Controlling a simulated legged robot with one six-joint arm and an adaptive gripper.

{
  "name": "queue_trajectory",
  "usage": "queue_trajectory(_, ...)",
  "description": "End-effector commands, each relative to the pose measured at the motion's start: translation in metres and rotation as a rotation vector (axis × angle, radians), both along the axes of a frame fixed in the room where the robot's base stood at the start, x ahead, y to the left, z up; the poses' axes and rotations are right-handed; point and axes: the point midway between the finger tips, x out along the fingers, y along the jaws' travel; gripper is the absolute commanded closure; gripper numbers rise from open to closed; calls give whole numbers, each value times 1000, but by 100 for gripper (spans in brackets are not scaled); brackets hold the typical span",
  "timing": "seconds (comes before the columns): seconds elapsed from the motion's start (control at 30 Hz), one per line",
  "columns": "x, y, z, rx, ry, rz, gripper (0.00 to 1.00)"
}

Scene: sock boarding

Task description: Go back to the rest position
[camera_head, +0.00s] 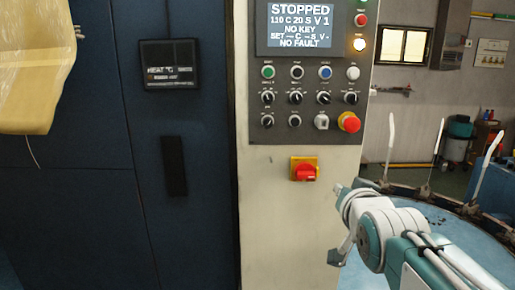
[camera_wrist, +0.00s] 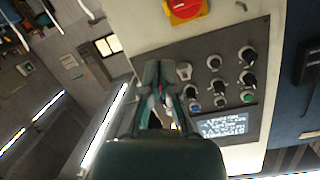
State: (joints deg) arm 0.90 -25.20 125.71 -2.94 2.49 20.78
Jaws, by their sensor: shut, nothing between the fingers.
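My gripper (camera_wrist: 160,68) shows in the wrist view with its two dark fingers shut and nothing between them. The machine's control panel (camera_wrist: 256,50) lies beyond the fingers, tilted in that view; the fingers appear apart from it. In the head view my arm reaches in from the lower right, in front of the pale cabinet column. The control panel (camera_head: 310,140) is above it. The panel's screen (camera_head: 301,25) reads STOPPED, 110 C 20 S V 1, NO KEY, NO FAULT.
A red emergency button (camera_head: 349,122) and a red-yellow rotary switch (camera_head: 304,169) are on the column. Dark blue cabinet doors (camera_head: 80,210) fill the left. A round blue table (camera_head: 490,225) with upright white forms (camera_head: 439,144) stands at right, close behind my arm. A yellowish wrapped bundle (camera_head: 30,70) hangs upper left.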

Motion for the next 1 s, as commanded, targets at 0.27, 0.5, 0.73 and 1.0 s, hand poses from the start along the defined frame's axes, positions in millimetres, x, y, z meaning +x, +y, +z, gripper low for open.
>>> queue_trajectory(0.27,-72,2,-81,-119,360,49,100)
queue_trajectory(0.5,-146,5,-143,-204,661,137,100)
queue_trajectory(0.73,-192,7,-174,-244,833,205,100)
queue_trajectory(1.0,-196,7,-177,-248,850,212,100)
